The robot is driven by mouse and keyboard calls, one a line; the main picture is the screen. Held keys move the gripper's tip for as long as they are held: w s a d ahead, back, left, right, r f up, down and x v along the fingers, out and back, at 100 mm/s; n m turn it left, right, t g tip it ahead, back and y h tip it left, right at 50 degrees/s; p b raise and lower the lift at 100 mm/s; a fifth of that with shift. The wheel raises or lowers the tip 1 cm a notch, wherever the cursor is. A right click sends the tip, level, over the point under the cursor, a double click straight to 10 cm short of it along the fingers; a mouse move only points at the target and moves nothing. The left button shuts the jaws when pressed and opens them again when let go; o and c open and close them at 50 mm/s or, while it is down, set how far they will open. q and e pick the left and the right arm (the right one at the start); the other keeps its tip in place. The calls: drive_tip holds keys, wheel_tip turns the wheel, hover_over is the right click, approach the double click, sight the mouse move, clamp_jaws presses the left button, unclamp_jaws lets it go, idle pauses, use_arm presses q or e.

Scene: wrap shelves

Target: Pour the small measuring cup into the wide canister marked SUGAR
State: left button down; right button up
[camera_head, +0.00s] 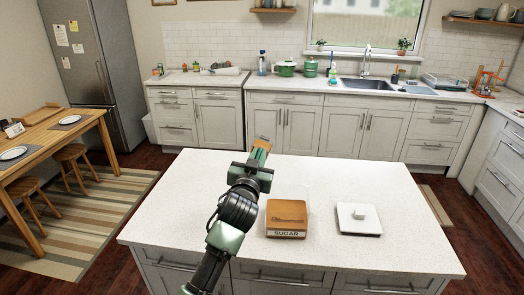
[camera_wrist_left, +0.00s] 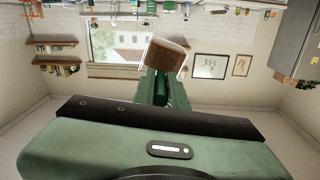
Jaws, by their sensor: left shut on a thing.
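The canister marked SUGAR (camera_head: 286,212) stands on the white island. It is wide and squarish, brown, with a pale label on its front edge and clear walls showing behind. My left gripper (camera_head: 261,154) is above the island, behind and left of the canister. It is shut on the small measuring cup, whose brown part (camera_head: 262,144) shows past the fingers. In the left wrist view the measuring cup (camera_wrist_left: 166,57) is between the green fingers, clear-rimmed with brown inside, and looks tilted. I cannot tell whether anything leaves it. My right gripper is not in view.
A white square lid with a knob (camera_head: 358,217) lies on the island (camera_head: 385,190), right of the canister. The rest of the island top is clear. A back counter with a sink (camera_head: 362,90) and several items stands beyond. A wooden table (camera_head: 40,150) is at the left.

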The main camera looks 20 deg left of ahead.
use_arm(q)
drive_tip(key=d+f+m+b, duration=0.3)
drive_tip(key=f+m+b, duration=0.2)
drive_tip(key=f, duration=0.5)
drive_tip(key=shift+w+f+m+b, duration=0.3)
drive_tip(key=shift+w+b, duration=0.1)
drive_tip(key=shift+b, duration=0.7)
drive_tip(key=shift+d+f, duration=0.1)
drive_tip(key=shift+f, duration=0.1)
drive_tip(key=shift+d+f+m, duration=0.1)
drive_tip(key=shift+f+m, duration=0.25)
drive_tip(key=shift+m, duration=0.35)
drive_tip(key=shift+d+f+m, duration=0.1)
drive_tip(key=shift+f+m, duration=0.2)
drive_tip(key=shift+m, duration=0.4)
drive_tip(key=shift+w+d+f+m, duration=0.15)
drive_tip(key=shift+f+m, duration=0.15)
drive_tip(key=shift+m, duration=0.4)
drive_tip(key=shift+d+f+m, duration=0.1)
drive_tip(key=shift+f+m, duration=0.2)
drive_tip(key=shift+m, duration=0.4)
drive_tip(key=shift+w+d+f+m+p, duration=0.1)
drive_tip(key=shift+d+f+m+p, duration=0.15)
drive_tip(key=shift+m, duration=0.55)
drive_tip(key=shift+d+f+m+p, duration=0.15)
drive_tip(key=shift+f+m+p, duration=0.15)
drive_tip(key=shift+m, duration=0.5)
idle(0.5)
